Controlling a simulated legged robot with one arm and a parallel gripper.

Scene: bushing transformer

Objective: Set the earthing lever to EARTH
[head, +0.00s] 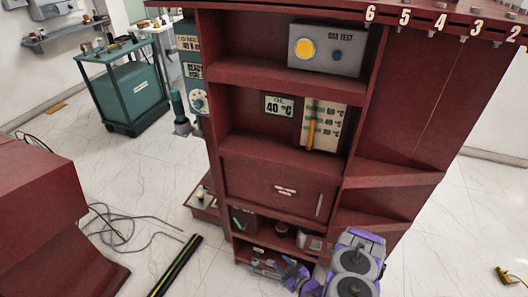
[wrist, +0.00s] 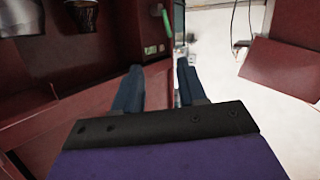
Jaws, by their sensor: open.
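A slim green handle (wrist: 167,22) shows at the top of the wrist view, beside a small plate with green and white marks (wrist: 152,49). It looks like the lever, but its lettering is too small to read. In the head view a green piece (head: 238,223) shows in the lower left bay of the dark red cabinet (head: 275,188). My gripper (wrist: 157,82) has its two blue fingers apart with nothing between them. In the head view my gripper (head: 290,270) is low in front of the cabinet's bottom shelf, apart from the green piece.
Higher shelves hold an oil test box (head: 325,50), a 40 °C display (head: 279,105) and a panel with an orange bar (head: 311,133). A black and yellow bar (head: 176,266) and loose cables (head: 125,235) lie on the floor at left. The floor at right is mostly clear.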

